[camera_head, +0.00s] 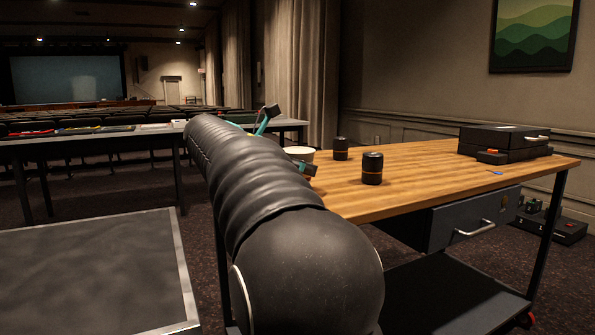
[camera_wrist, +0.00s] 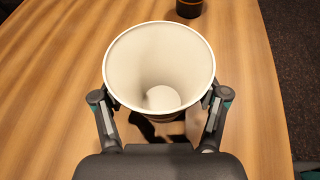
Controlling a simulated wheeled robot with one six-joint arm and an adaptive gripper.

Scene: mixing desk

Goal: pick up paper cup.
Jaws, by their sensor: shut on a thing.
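The paper cup (camera_wrist: 160,60) is upright with its white inside facing the camera in the wrist view. My gripper (camera_wrist: 160,100) has one finger on each side of the cup and is shut on it near the rim. A dark shadow shows on the wood below the cup; I cannot tell how far the cup is above the table. In the head view, part of the cup's pale rim (camera_head: 300,152) shows behind my arm. My arm hides most of the gripper and the cup there.
The wooden desk (camera_head: 430,160) carries two dark canisters (camera_head: 372,168) (camera_head: 341,148) close to the cup. A black case (camera_head: 500,140) and a small blue item (camera_head: 495,172) lie at the right. A drawer (camera_head: 475,222) is under the desk. The front middle of the desktop is clear.

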